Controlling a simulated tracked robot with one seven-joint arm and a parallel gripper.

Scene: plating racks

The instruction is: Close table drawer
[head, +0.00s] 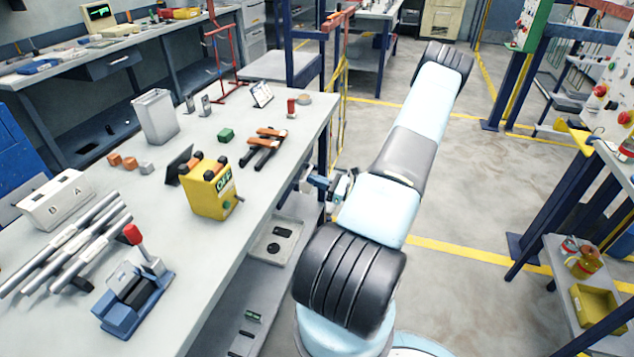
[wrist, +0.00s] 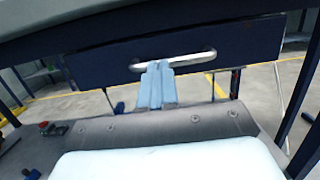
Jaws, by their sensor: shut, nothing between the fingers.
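The table drawer shows in the wrist view as a dark blue front (wrist: 100,62) under a table edge, with a silver bar handle (wrist: 190,59). How far the drawer stands out cannot be told. My gripper (wrist: 159,68) is shut and empty, its light blue fingers pointing at the drawer front, over the left half of the handle. Whether the fingertips touch the handle or front cannot be told. In the head view my gripper (head: 308,181) is beside the right edge of the near workbench (head: 268,207); this drawer is hidden there.
The near workbench carries a yellow box (head: 208,198), a metal bin (head: 155,116), a blue clamp device (head: 133,300) and several rods. A lower shelf (head: 262,285) juts below its right side. A blue rack (head: 560,225) stands right. Floor between is clear.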

